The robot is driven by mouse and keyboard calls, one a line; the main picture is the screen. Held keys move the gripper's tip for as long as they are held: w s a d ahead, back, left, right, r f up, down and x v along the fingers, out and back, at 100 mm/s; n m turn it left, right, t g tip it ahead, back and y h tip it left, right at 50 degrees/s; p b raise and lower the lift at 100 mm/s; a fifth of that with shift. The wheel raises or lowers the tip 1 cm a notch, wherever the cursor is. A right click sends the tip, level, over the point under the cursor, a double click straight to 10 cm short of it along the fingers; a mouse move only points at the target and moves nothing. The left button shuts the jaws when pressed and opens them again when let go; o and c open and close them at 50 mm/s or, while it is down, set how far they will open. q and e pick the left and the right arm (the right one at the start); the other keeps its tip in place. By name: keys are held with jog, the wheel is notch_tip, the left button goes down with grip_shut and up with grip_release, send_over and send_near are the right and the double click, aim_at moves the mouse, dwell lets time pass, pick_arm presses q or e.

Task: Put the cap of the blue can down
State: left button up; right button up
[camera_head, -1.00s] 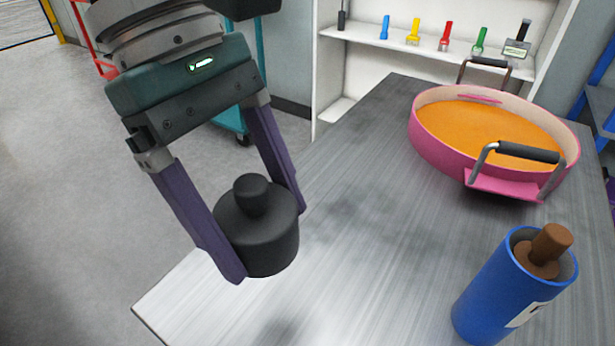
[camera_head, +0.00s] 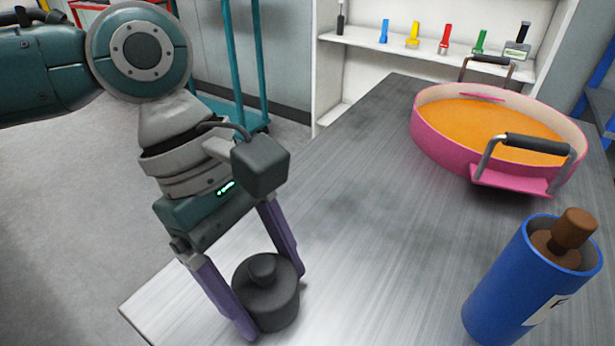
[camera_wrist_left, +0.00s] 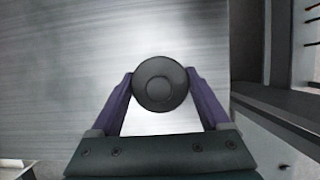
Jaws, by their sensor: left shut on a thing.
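The black cap (camera_head: 267,292), a short cylinder with a round knob on top, is between the purple fingers of my left gripper (camera_head: 270,290). The gripper is shut on it, and the cap is upright, low over the table's near left part. I cannot tell whether its underside touches the table. In the left wrist view the cap (camera_wrist_left: 160,84) sits between both fingertips. The blue can (camera_head: 515,290) stands at the lower right of the head view, with a brown stick-like piece (camera_head: 565,238) showing in its open top. My right gripper is not in view.
The grey metal table (camera_head: 370,260) is clear between the cap and the can. A pink round pan (camera_head: 450,158) with orange contents and dark-gripped handles stands at the far right. A white shelf (camera_head: 365,42) with several coloured brushes is behind the table.

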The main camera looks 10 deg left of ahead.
aim_at(260, 321)
pick_arm(q)
jog(key=o, duration=1.1)
jog(key=shift+f, duration=0.1)
